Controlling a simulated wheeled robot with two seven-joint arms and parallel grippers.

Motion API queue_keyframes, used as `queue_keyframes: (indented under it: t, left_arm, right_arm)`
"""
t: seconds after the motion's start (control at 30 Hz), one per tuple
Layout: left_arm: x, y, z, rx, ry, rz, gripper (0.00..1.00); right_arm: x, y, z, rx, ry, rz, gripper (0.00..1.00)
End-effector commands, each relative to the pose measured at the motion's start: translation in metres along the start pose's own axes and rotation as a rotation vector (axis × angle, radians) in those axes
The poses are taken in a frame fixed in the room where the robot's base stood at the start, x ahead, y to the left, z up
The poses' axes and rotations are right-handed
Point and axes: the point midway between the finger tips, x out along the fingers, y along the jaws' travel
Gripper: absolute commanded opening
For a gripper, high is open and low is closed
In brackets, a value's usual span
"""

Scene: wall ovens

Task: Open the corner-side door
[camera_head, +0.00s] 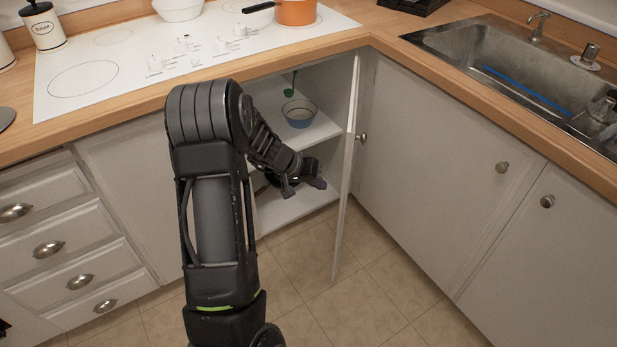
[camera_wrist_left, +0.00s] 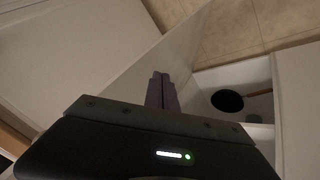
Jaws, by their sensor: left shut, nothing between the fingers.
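The corner-side door (camera_head: 346,160) is a white cabinet door with a round knob (camera_head: 362,137), standing swung out from the cabinet beside the corner. My left gripper (camera_head: 318,183) is shut and empty, in front of the open cabinet on the inner side of the door. In the left wrist view its purple fingertips (camera_wrist_left: 162,90) are together, close to the door (camera_wrist_left: 150,60); I cannot tell whether they touch it. My right gripper is not in view.
Inside the cabinet (camera_head: 325,125) a blue bowl (camera_head: 299,113) sits on the upper shelf, and a dark pan (camera_wrist_left: 228,100) is lower down. A cooktop (camera_head: 150,50) is above left, a sink (camera_head: 520,70) at the right. Tiled floor (camera_head: 375,290) is clear.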

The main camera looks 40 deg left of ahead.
Motion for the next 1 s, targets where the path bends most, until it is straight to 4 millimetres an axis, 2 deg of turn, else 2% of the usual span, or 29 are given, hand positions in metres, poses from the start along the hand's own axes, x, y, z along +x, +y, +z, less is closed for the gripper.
queue_keyframes:
  t: [0.1,0.23,0.77,0.87,1.0]
  left_arm:
    - [0.007,0.02,-0.001,0.003,-0.001,0.002,0.0]
    - [0.014,0.031,-0.001,0.002,0.0,0.001,0.0]
    - [0.021,0.039,0.001,-0.005,0.002,-0.003,0.0]
    - [0.028,0.051,0.001,-0.025,0.013,-0.013,0.0]
    - [0.045,0.083,0.003,-0.073,0.039,-0.039,0.0]
  right_arm:
    - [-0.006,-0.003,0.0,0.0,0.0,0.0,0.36]
    - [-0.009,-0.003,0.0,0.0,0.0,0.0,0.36]
    - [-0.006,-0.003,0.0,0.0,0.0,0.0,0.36]
    - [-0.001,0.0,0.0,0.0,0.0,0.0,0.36]
    - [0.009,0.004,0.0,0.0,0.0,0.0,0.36]
